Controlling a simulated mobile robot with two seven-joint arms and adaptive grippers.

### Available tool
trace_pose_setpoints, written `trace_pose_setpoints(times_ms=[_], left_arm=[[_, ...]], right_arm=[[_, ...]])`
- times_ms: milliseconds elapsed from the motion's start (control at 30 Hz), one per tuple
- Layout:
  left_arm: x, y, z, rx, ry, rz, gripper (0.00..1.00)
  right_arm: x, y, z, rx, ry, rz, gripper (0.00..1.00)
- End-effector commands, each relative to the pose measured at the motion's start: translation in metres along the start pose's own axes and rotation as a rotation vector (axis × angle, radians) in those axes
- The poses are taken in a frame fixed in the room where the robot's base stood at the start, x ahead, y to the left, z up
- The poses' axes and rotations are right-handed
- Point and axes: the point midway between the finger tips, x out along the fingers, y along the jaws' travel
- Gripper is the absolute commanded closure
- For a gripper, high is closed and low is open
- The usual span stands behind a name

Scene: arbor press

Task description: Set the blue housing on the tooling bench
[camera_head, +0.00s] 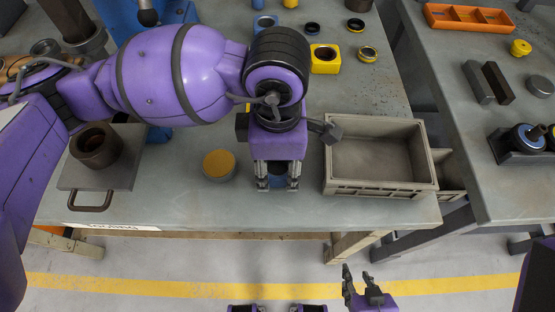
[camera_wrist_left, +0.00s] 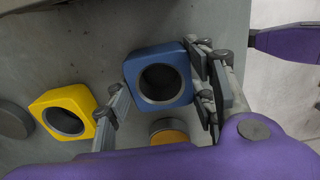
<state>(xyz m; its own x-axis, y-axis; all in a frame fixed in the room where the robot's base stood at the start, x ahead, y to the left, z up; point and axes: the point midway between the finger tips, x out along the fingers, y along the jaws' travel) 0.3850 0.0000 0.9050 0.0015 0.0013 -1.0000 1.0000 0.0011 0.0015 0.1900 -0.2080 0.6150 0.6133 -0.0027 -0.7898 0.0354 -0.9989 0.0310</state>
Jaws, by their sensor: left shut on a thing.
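My left gripper (camera_head: 277,183) points down over the front part of the grey tooling bench (camera_head: 150,200), left of the grey bin. It is shut on the blue housing (camera_wrist_left: 133,72), a square block with a round dark bore. In the head view the housing is mostly hidden by the fingers. The left wrist view shows it between the fingers (camera_wrist_left: 160,95), its bore facing the camera. I cannot tell whether its underside touches the bench. My right gripper (camera_head: 360,280) is open and empty, in front of the bench over the floor.
A grey bin (camera_head: 380,187) stands to the right. A yellow-topped disc (camera_head: 219,165) lies just left of the gripper. A plate with a dark ring (camera_head: 96,145) is further left. A yellow housing (camera_head: 324,67) and several rings lie behind. Another bench (camera_head: 450,120) stands at right.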

Motion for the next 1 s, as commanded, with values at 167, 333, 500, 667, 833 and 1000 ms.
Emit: trace_pose_setpoints(times_ms=[167,333,500,667,833,1000], left_arm=[[0.003,0.0,0.0,0.0,0.001,-0.001,0.36],[0.002,0.0,0.0,0.0,0.001,0.0,0.31],[0.002,0.0,0.0,-0.001,0.001,0.0,0.31],[-0.01,0.001,0.0,0.0,-0.001,0.004,0.31],[-0.043,0.002,0.001,0.001,-0.002,0.006,0.31],[-0.08,0.001,0.0,0.0,-0.001,0.005,0.31]], right_arm=[[0.001,0.0,-0.002,-0.001,0.004,-0.001,0.67],[0.001,0.0,-0.003,-0.001,0.006,-0.001,0.67],[0.001,0.0,-0.003,-0.001,0.006,0.0,0.67],[0.0,0.0,-0.005,0.0,0.007,0.0,0.67],[0.0,0.0,-0.004,0.0,0.005,0.0,0.67],[-0.001,0.0,-0.005,0.001,0.005,0.0,0.67]])
